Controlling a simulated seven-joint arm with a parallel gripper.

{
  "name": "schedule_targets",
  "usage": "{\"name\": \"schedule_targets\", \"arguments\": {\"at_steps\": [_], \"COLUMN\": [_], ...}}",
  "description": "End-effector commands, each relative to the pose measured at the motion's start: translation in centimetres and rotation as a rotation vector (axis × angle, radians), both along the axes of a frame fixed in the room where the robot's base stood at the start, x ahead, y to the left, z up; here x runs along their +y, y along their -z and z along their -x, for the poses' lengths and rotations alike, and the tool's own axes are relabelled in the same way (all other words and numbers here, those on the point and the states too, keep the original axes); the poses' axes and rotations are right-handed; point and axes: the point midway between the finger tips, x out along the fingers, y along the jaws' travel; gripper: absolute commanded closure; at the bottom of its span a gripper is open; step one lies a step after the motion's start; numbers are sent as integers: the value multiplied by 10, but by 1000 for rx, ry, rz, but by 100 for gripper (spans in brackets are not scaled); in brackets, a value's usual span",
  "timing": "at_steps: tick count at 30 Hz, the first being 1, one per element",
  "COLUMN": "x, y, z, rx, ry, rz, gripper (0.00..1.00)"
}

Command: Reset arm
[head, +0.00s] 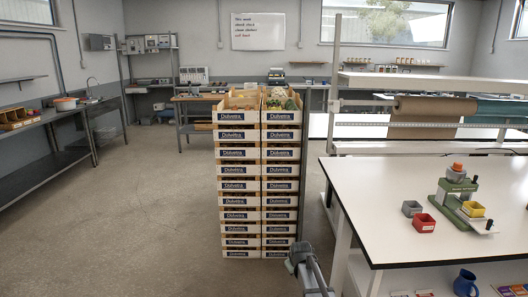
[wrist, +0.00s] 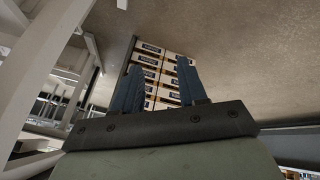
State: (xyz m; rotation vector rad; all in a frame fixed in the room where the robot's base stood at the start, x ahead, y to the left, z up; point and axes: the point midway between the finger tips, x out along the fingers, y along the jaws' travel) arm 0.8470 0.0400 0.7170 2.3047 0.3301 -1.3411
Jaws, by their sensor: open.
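My gripper (wrist: 159,84) shows in the wrist view with its two blue-grey fingers apart and nothing between them. Behind the fingers, at a distance, is the stack of labelled crates (wrist: 150,62). In the head view, part of my arm shows at the bottom centre, in front of the crates and left of the white table; the fingers cannot be made out there.
Two tall columns of crates (head: 240,186) stand mid-floor. The left floor is clear.

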Motion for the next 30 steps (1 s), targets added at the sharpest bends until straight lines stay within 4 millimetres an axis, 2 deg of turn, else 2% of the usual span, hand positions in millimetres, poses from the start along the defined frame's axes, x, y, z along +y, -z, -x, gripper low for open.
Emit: {"name": "schedule_targets", "arguments": {"at_steps": [1,6,10,14,21,26,30], "x": [12,44,59,64,47,24,3], "y": [22,82,125,164,224,254,273], "z": [18,67,110,156,252,323,388], "rx": [27,108,179,258,431,563,683], "ry": [3,33,63,103,197,269,336], "rz": [-20,-85,-122,-144,-146,-125,-100], "gripper": [58,58,58,58,58,58,58]}}
